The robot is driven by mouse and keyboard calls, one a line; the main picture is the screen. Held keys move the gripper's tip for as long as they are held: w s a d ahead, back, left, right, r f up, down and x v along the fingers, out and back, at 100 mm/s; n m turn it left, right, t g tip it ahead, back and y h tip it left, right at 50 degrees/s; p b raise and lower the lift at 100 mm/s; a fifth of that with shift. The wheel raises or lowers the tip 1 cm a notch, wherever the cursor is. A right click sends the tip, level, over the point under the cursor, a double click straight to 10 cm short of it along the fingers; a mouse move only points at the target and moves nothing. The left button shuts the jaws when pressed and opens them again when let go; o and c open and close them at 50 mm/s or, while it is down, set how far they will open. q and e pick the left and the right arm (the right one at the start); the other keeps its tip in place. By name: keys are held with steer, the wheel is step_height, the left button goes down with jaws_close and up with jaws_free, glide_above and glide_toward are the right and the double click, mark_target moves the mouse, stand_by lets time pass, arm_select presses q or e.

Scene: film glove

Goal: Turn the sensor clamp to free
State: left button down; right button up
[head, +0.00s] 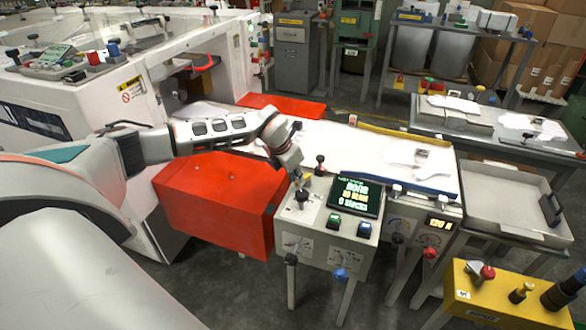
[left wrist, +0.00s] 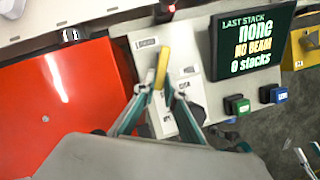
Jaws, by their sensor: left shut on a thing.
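In the left wrist view a yellow lever (left wrist: 161,64), seemingly the sensor clamp, stands on a pale labelled plate of the control box. My left gripper (left wrist: 163,86) is shut on this lever, with one finger on each side. The lever's lower part is hidden by the fingers, and the plate's small labels are hard to read. In the head view my left gripper (head: 300,182) reaches down over the top left of the control box (head: 325,255). The dark screen (head: 355,195) reads "none", "NO BEAM" and "0 stacks" in the left wrist view (left wrist: 250,42).
A green button (head: 334,221) and a blue button (head: 364,229) sit below the screen. A red panel (head: 225,210) lies left of the box. A white table (head: 350,150) is behind, and a yellow box (head: 500,300) is at front right.

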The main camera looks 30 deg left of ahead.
arm_select(q)
steer(key=n, duration=0.1)
steer(key=d+n+y+p, duration=0.1)
steer(key=shift+s+d+n, duration=0.15)
steer(key=shift+d+n, duration=0.1)
steer(key=shift+n, duration=0.05)
steer(key=shift+d+f+n+y, duration=0.1)
steer(key=shift+d+n+y, duration=0.4)
steer(key=shift+n, duration=0.7)
steer(key=c, duration=2.1)
jaws_free()
steer(key=shift+r, duration=0.3)
steer(key=v, duration=1.1)
steer(key=shift+d+r, duration=0.1)
steer(key=shift+r, duration=0.15)
